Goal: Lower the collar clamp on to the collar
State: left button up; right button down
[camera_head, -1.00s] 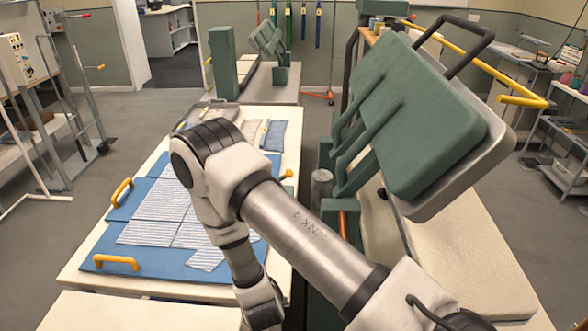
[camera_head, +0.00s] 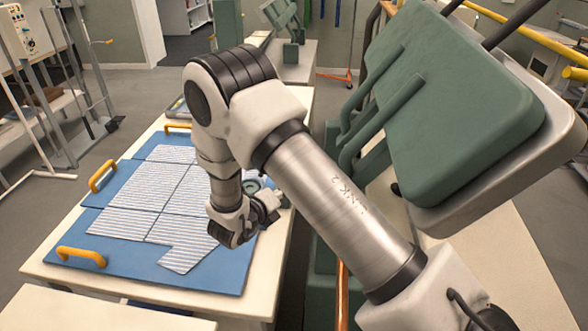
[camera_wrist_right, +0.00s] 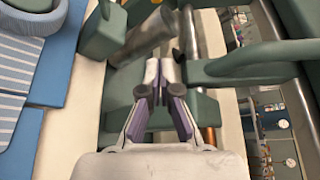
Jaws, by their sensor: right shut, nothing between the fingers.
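A large green padded press head (camera_head: 470,130) with a grey metal plate is raised at the right. Several green bars (camera_head: 385,115) stand at its left side. I cannot tell for sure which part is the collar clamp. My right gripper (camera_head: 270,208) hangs beside the table's right edge, with its fingers partly hidden. In the right wrist view, the right gripper (camera_wrist_right: 165,72) is shut and empty. Its tips are close to a horizontal green bar (camera_wrist_right: 255,62) and a grey cylinder (camera_wrist_right: 145,42); contact cannot be told. No collar is clearly visible. My left gripper is not in view.
Striped cloth panels (camera_head: 140,195) lie on a blue board with yellow handles (camera_head: 82,257) on the table at left. A yellow rail (camera_head: 520,35) runs behind the press head. A metal rack (camera_head: 55,110) stands far left.

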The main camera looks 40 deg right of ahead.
pick_arm(q)
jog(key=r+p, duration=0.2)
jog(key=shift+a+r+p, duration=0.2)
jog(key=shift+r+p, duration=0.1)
jog(key=shift+p, duration=0.05)
pick_arm(e)
jog(key=w+d, duration=0.5)
jog(key=d, duration=0.2)
jog(key=shift+d+f, duration=0.15)
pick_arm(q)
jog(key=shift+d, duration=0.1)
pick_arm(e)
jog(key=shift+w+d+f, duration=0.15)
jog(key=shift+w, duration=0.05)
